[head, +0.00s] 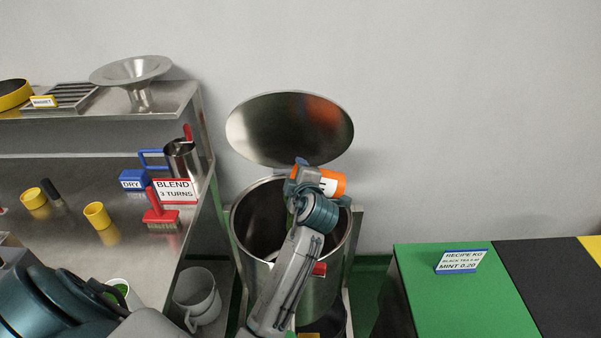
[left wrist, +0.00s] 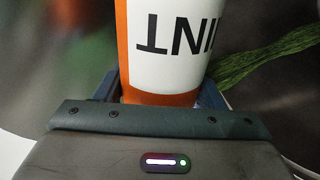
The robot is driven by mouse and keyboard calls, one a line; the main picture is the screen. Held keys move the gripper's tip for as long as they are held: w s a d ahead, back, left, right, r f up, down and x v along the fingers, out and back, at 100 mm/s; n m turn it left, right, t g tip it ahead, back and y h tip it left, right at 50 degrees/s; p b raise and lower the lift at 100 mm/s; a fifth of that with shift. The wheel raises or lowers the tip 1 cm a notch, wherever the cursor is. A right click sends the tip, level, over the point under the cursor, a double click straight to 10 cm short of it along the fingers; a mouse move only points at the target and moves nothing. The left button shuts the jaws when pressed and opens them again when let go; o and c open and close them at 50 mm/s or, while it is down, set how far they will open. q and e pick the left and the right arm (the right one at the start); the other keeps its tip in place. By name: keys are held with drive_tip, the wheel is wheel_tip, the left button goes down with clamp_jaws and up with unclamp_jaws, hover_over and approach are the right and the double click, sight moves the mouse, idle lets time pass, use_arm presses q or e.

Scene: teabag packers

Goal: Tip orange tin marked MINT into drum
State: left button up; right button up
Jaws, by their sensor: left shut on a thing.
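My left gripper (head: 318,184) is shut on the orange tin (head: 332,184), which lies tilted on its side above the drum's mouth. In the left wrist view the tin (left wrist: 122,35) has a white label with part of the word MINT, upside down. A streaky green mass (left wrist: 268,58) shows beside the tin there; I cannot tell from this view how it leaves the tin. The steel drum (head: 330,285) stands open below. My arm hides part of its mouth and its contents are not clear. My right gripper is not in view.
The round steel lid (head: 288,130) stands raised behind the drum. A steel bench (head: 70,215) at left bears a red brush (head: 160,208), yellow cups (head: 97,215) and a jug (head: 182,160). A green-topped counter (head: 455,300) with a recipe sign (head: 461,261) is at right.

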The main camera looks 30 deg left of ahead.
use_arm(q)
drive_tip(key=n+b, duration=0.1)
drive_tip(key=n+h+b, duration=0.1)
drive_tip(key=b, duration=0.1)
drive_tip(key=a+n+t+b, duration=0.1)
drive_tip(key=shift+s+r, duration=0.1)
drive_tip(key=shift+s, duration=0.15)
drive_tip(key=n+b, duration=0.1)
drive_tip(key=n+h+b, duration=0.1)
drive_tip(key=s+a+n+t+b, duration=0.1)
drive_tip(key=b, duration=0.1)
drive_tip(key=shift+r+h, duration=0.25)
drive_tip(key=shift+h, duration=0.15)
idle(0.3)
